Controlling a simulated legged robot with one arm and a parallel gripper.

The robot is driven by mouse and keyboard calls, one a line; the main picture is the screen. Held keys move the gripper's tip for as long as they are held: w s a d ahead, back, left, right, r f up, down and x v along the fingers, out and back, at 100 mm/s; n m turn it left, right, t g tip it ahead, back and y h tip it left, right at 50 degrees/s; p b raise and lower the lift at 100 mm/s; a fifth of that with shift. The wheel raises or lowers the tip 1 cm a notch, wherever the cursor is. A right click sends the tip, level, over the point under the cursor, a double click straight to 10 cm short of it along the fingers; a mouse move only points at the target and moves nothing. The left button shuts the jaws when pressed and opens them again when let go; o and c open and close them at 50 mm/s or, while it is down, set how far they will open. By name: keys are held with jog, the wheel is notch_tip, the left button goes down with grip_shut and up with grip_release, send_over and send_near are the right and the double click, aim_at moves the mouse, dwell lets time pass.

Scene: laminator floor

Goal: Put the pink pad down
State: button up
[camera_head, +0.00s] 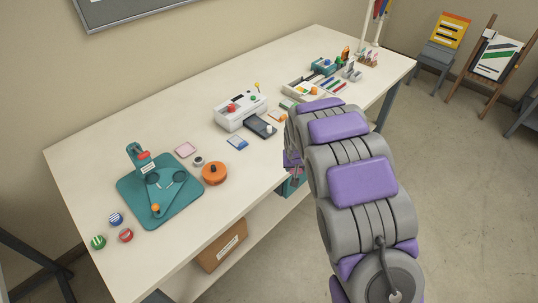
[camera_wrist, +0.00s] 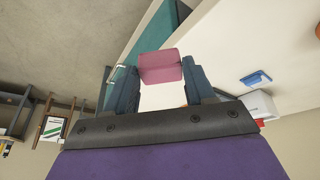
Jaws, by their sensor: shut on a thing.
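The pink pad (camera_wrist: 160,66) is held between the two dark fingertips of my gripper (camera_wrist: 160,75) in the wrist view. My gripper is shut on it. In the head view my gripper (camera_head: 292,162) is at the table's front edge, mostly hidden behind my arm, and the held pad is hard to make out there.
A teal fixture (camera_head: 182,210), an orange round container (camera_head: 214,173) and several small balls are on the left. A blue pad (camera_head: 237,143) lies before the white machine (camera_head: 235,110); an orange pad (camera_head: 277,117) is right. The table's front middle is clear. A cardboard box (camera_head: 222,247) sits below.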

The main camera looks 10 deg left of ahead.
jog(key=shift+w+a+f+y, duration=0.3)
jog(key=shift+w+a+f, duration=0.3)
jog(key=shift+w+f, duration=0.4)
jog(key=shift+w, duration=0.35)
jog(key=w+a, duration=0.2)
jog(key=w+a+b, duration=0.1)
jog(key=w+a, duration=0.1)
jog(key=w, duration=0.1)
jog(key=w+a+f+b, duration=0.1)
jog(key=w+a, duration=0.1)
jog(key=shift+w, duration=0.35)
jog(key=shift+w+a+f, duration=0.1)
jog(key=shift+w+a, duration=0.25)
jog(key=shift+w, duration=0.35)
jog(key=shift+w+a+f+b, duration=0.15)
jog(key=shift+w+a+b, duration=0.35)
jog(key=shift+w+a, duration=0.95)
jog(key=shift+w+d+f, duration=0.1)
jog(key=shift+d+f, duration=0.15)
jog(key=shift+f, duration=0.05)
notch_tip(320, 180, down, 3)
jog(key=shift+b, duration=0.65)
jog(key=shift+r, duration=0.1)
jog(key=shift+a, duration=0.1)
